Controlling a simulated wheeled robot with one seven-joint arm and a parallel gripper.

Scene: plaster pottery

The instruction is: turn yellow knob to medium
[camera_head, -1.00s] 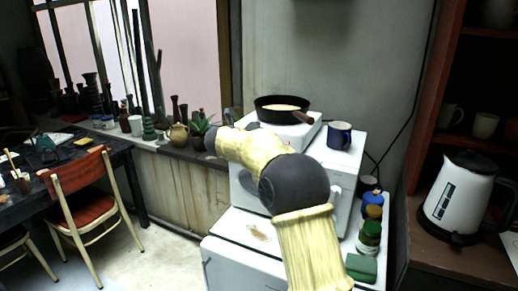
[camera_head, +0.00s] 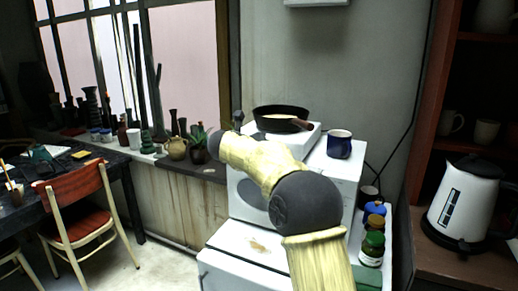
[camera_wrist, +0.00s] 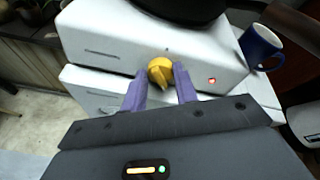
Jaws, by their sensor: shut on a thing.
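The yellow knob (camera_wrist: 160,72) sits on the front face of a white appliance (camera_wrist: 105,40) in the wrist view. My gripper (camera_wrist: 160,84) has its two purple fingers on either side of the knob, shut on it. A small red light (camera_wrist: 212,80) shows to the right of the knob on the same face. In the head view the white appliance (camera_head: 312,137) stands under a black pan (camera_head: 281,119). My arm hides the knob and gripper there.
A blue mug (camera_head: 339,144) stands right of the pan; it also shows in the wrist view (camera_wrist: 261,46). Bottles, one green (camera_head: 372,248), stand at the right on the lower white surface. A white kettle (camera_head: 466,205) is farther right.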

